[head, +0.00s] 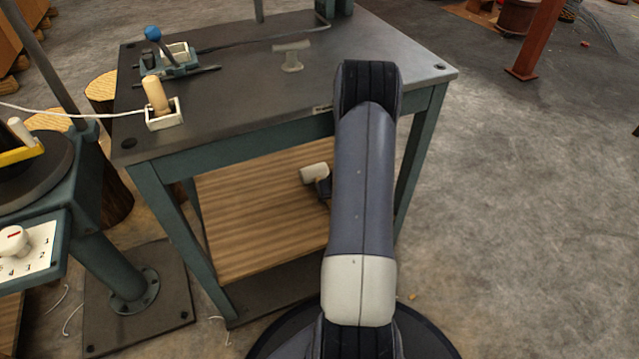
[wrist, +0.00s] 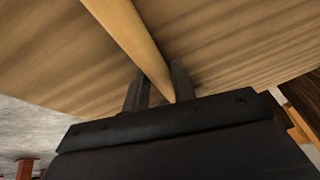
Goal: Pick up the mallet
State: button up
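The mallet shows in the wrist view as a smooth tan wooden handle (wrist: 135,38). It runs from the upper edge down between the two dark fingers of my gripper (wrist: 158,82). A finger stands on each side of the handle. Whether both press on it cannot be told. The lower end of the handle passes out of sight behind the gripper's dark body. No mallet head shows in the wrist view.
A dark-topped workbench (head: 235,105) with teal legs stands before me, with a wooden lower shelf (head: 255,225) under it. Open floor lies right.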

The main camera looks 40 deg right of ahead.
grip_shut()
jog(key=shift+r, duration=0.15)
